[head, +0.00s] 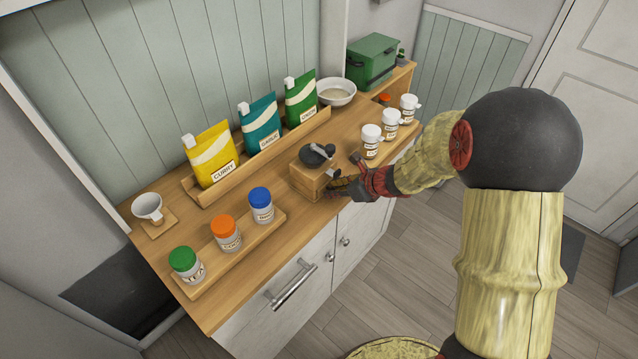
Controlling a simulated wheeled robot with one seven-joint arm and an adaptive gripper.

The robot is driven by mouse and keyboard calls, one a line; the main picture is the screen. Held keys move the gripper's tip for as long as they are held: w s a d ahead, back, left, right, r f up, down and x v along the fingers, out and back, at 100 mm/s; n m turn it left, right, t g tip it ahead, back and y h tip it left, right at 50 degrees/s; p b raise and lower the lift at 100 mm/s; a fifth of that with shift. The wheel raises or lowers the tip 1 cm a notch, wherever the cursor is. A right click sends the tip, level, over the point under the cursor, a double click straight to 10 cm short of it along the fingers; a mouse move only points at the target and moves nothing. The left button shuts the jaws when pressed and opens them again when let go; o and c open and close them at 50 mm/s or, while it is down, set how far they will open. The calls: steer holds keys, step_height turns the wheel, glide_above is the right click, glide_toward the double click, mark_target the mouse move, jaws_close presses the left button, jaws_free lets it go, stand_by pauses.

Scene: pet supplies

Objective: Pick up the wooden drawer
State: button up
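The wooden drawer (306,180) appears as a small wooden box near the front edge of the counter, right of the row of lidded jars. A dark rounded object (314,157) with a grey handle-like part sits on top of it. My gripper (343,178) is at the right side of the box, with its dark fingers close to that face. Whether they touch it is unclear. The fingers are small and partly overlap the box, so their opening is hard to see. The right face of the box is partly hidden by the gripper.
Jars with green (186,264), orange (226,233) and blue (261,205) lids stand on a wooden tray (240,250) to the left. Pouches (212,155) stand in a rack behind. White-lidded jars (370,141) stand close behind my wrist. A cup (147,208) is far left.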

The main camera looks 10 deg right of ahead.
jaws_close()
steer(key=shift+r, duration=0.2)
stand_by(0.4)
